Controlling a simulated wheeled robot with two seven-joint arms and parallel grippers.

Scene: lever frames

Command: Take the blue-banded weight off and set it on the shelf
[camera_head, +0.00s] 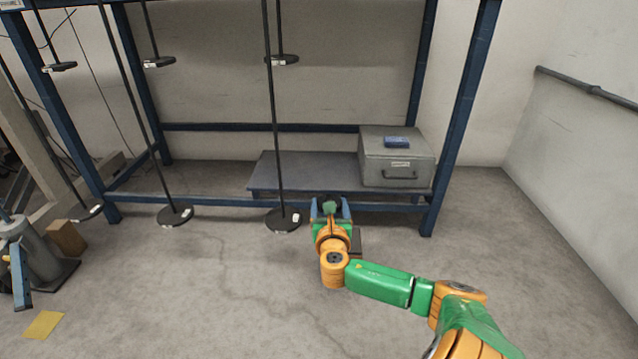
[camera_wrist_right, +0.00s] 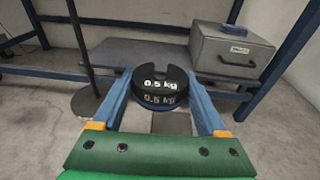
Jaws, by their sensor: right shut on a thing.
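My right gripper (camera_head: 331,206) is in front of the low grey-blue shelf (camera_head: 300,172), right of the nearest hanger rod. In the right wrist view its blue jaws are shut on a black slotted weight (camera_wrist_right: 160,86) marked "0.5 kg". The weight is clear of the rod, with its slot facing away from me.
A grey metal case (camera_head: 398,163) with a blue item (camera_head: 396,141) on top fills the shelf's right part; the shelf's left part is bare. More hanging rods with black discs (camera_head: 175,216) stand to the left. Blue frame posts (camera_head: 464,110) flank the shelf.

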